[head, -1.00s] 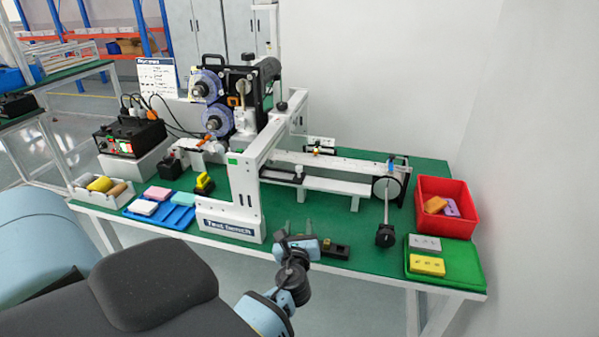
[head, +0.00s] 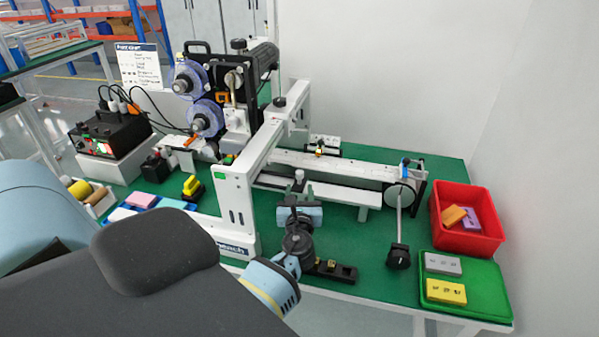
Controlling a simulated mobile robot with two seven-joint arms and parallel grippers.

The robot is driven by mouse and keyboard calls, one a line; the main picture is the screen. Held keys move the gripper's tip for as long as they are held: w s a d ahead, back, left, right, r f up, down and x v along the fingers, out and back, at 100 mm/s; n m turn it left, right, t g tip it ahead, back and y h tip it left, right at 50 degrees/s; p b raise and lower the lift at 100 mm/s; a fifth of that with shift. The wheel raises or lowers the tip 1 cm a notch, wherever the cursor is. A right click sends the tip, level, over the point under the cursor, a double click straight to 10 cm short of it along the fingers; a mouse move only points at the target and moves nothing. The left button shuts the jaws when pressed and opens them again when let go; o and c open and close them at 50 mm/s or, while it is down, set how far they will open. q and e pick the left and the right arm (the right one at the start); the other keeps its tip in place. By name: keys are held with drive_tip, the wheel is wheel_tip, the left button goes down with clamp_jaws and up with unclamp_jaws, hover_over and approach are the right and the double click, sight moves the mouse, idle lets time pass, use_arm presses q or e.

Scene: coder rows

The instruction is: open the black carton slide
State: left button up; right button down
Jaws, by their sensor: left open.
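The white labelling machine (head: 233,190) stands on the green table, with a long white rail (head: 350,170) running right. A low black part (head: 270,181) sits beside the rail, just behind the white portal post; it looks like the carton slide, but I cannot be sure. My left gripper (head: 298,185) is open, right of the post and close to the right end of that black part. My gripper and wrist hide part of that area, and I cannot tell whether they touch. My right gripper is not in view.
A black switch block (head: 335,271) lies at the table's front edge, beside my wrist. A red bin (head: 465,240) and a green tray (head: 490,306) are at the right. A blue tray (head: 172,203) is at the left.

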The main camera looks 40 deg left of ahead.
sight(299, 178)
use_arm(q)
drive_tip(key=shift+b+x, duration=0.45)
drive_tip(key=shift+x, duration=3.4)
drive_tip(key=shift+c, duration=0.2)
clamp_jaws()
